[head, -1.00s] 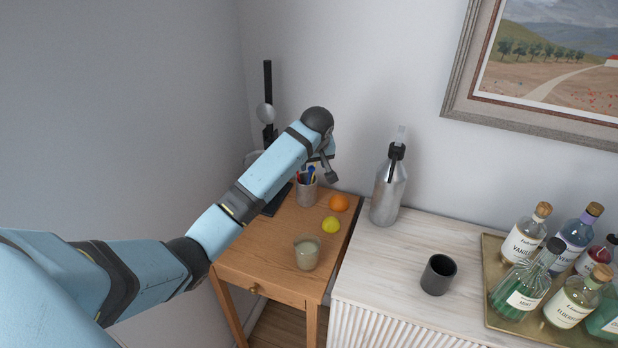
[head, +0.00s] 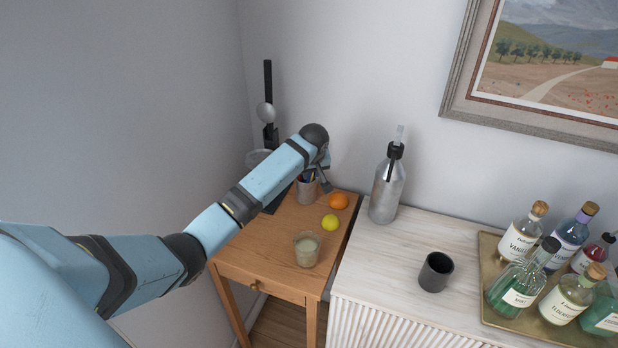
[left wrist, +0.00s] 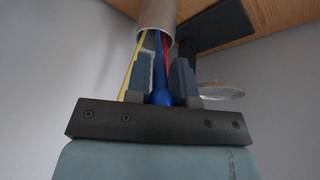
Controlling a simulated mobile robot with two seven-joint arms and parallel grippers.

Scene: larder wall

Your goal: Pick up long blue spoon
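The long blue spoon (left wrist: 160,92) stands in a grey metal cup (left wrist: 157,14) with a yellow and a red utensil. In the head view the cup (head: 306,190) stands at the back of the small wooden table, partly behind my left gripper. My left gripper (head: 323,186) points down over the cup. In the left wrist view its two fingers (left wrist: 160,78) stand on either side of the blue spoon, whose rounded end lies between them near the palm. The fingers look apart, with a gap around the spoon's stem. My right gripper is out of view.
An orange (head: 339,201), a yellow lemon (head: 330,222) and a glass (head: 306,248) stand on the wooden table (head: 262,262). A steel bottle (head: 387,186) and dark cup (head: 436,271) stand on the white cabinet (head: 395,262). A black stand (head: 268,90) rises behind.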

